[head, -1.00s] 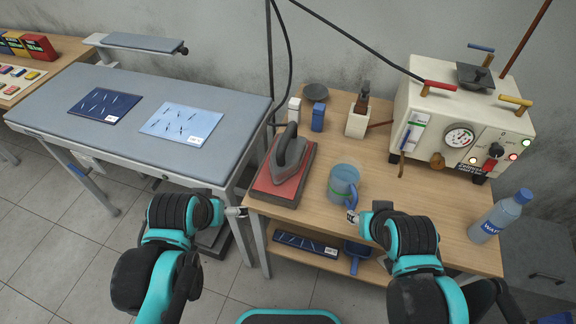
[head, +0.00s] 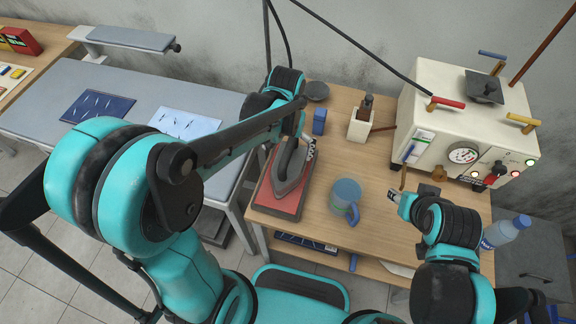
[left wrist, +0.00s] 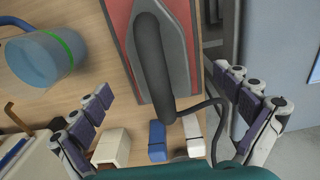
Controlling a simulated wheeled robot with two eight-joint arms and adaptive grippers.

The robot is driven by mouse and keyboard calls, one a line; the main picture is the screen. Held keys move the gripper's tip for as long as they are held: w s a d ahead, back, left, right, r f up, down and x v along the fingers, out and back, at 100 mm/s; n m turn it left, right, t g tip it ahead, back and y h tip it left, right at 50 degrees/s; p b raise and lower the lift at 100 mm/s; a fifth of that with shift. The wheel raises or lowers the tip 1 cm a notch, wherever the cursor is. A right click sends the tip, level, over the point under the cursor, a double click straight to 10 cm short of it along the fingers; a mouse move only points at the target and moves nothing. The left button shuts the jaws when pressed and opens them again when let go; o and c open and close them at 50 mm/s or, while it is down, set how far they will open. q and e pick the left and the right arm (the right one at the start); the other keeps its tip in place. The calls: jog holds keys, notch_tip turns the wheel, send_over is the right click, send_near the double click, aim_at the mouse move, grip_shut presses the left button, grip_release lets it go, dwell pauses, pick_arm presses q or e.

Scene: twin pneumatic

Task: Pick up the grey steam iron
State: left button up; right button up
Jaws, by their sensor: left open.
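The grey steam iron (head: 291,178) stands on a red pad (head: 272,199) at the left end of the wooden table, its dark handle upward. My left gripper (head: 309,146) is over the iron's back end, partly hidden by my own arm. In the left wrist view the open fingers (left wrist: 163,84) spread on either side of the iron's dark handle (left wrist: 153,62), with gaps to both. My right gripper (head: 394,197) hangs over the table to the right of the blue mug; its jaws are too small to judge.
The translucent blue mug (head: 346,196) stands close right of the iron. The cream boiler (head: 455,125) and a water bottle (head: 503,233) stand at the right.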

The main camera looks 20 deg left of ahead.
pick_arm(q)
notch_tip(320, 180, down, 5)
jog(key=b, duration=0.2)
jog(key=shift+d+f+b, duration=0.15)
jog(key=shift+f+b, duration=0.05)
jog(key=shift+b, duration=0.1)
jog(key=shift+r, duration=0.1)
jog(key=c, duration=1.3)
jog(key=shift+s, duration=0.15)
jog(key=c, duration=1)
jog(key=shift+s, duration=0.1)
grip_shut()
